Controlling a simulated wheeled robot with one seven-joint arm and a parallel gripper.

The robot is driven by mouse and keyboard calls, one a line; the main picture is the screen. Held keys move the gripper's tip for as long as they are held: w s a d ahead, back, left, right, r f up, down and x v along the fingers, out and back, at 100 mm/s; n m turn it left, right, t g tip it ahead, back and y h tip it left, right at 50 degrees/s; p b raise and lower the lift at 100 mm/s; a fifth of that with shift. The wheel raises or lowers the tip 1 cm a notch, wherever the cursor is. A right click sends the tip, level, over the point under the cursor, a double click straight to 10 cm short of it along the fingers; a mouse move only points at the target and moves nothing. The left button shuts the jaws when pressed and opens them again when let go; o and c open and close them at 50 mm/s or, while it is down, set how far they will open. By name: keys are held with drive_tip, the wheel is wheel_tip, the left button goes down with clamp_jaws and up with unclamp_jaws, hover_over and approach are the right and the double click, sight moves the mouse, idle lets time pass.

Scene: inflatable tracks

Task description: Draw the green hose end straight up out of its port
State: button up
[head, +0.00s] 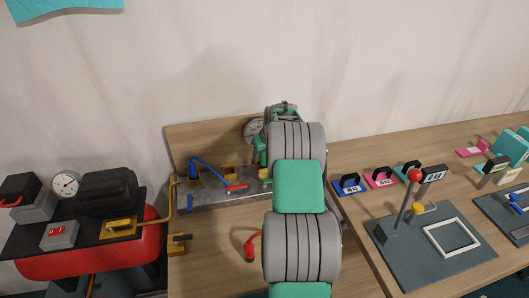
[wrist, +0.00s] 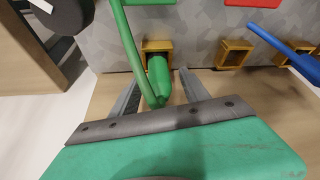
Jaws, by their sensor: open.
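The green hose end (wrist: 158,75) shows in the wrist view, with its far end at a square yellow port (wrist: 149,44) and its near end toward me. The thin green hose (wrist: 127,40) bends back from its near end toward the top of the picture. My gripper (wrist: 159,80) is open, with one finger on each side of the hose end and visible gaps between. I cannot tell how deep the end sits in the port. In the head view my arm hides the gripper and most of the green hose end; a green piece (head: 262,150) shows beside the arm.
More yellow ports (wrist: 235,53) stand to the right on the grey panel (head: 215,190). A blue hose (head: 210,170) and a red-ended piece (head: 236,187) lie close by. A red-handled piece (head: 250,248) is left of my arm. The bench front has bare wood (head: 215,260).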

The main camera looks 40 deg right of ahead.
drive_tip(key=shift+c, duration=0.3)
clamp_jaws()
idle(0.3)
